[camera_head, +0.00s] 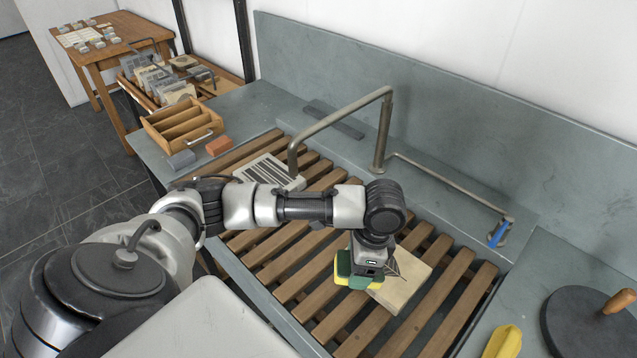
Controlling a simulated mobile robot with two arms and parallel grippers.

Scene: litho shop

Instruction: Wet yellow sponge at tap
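The yellow sponge (342,281), with green parts, is directly under my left gripper (367,268), which appears shut on it. The fingertips are hidden by the gripper body and the sponge. They are over the slatted wooden rack of the sink, at the left edge of a pale slab (405,284). My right gripper is not in view.
A yellow object (503,342) and a dark disc with a wooden handle (590,322) are at the lower right. A wooden divided box (182,127), a red block (218,145) and a grey block (181,159) stand at the left end. A grey wall rises behind.

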